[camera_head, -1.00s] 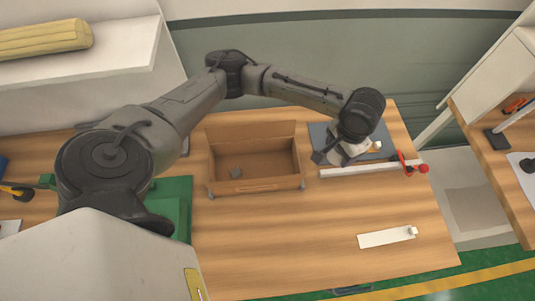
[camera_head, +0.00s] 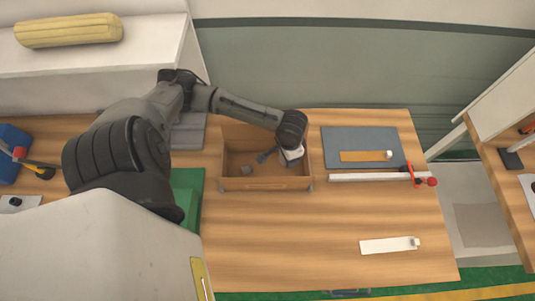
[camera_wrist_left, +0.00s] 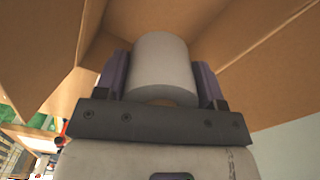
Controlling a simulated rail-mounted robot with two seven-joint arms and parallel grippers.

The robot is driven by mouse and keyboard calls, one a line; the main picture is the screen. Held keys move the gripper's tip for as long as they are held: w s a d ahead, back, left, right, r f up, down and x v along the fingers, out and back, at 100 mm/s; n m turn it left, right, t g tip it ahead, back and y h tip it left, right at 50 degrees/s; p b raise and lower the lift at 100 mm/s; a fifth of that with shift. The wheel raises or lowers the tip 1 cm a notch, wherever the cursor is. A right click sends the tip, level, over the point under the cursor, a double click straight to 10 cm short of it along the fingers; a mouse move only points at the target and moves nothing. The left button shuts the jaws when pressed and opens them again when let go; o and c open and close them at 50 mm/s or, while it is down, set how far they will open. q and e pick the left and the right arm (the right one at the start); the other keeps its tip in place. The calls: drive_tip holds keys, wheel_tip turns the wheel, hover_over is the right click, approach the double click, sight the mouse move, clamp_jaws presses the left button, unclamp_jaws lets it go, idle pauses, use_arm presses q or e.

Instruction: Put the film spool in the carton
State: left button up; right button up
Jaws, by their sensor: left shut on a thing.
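The carton (camera_head: 265,184) is an open brown box with its back flap raised, on the wooden table in the head view. Its brown walls (camera_wrist_left: 250,45) surround the spool in the left wrist view. My left gripper (camera_head: 266,156) reaches down into the carton's opening from the upper right. The film spool (camera_wrist_left: 163,65), a pale grey-white cylinder, sits between its two purplish fingers, and the gripper is shut on it. In the head view the spool cannot be made out clearly. Whether it touches the carton floor I cannot tell. My right gripper is in neither view.
To the right are a dark grey mat (camera_head: 345,140), a white rail with a red knob (camera_head: 432,182) and a white strip (camera_head: 388,245). The table's front middle is clear.

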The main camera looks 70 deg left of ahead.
sight(284, 170)
use_arm(q)
drive_tip(key=shift+s+f+b, duration=0.1)
drive_tip(key=shift+f+b, duration=0.6)
drive_tip(key=shift+f, duration=4.3)
drive_tip(key=o, duration=1)
drive_tip(key=shift+f, duration=0.15)
drive_tip(key=shift+r+p, duration=0.6)
drive_tip(key=shift+r, duration=3.3)
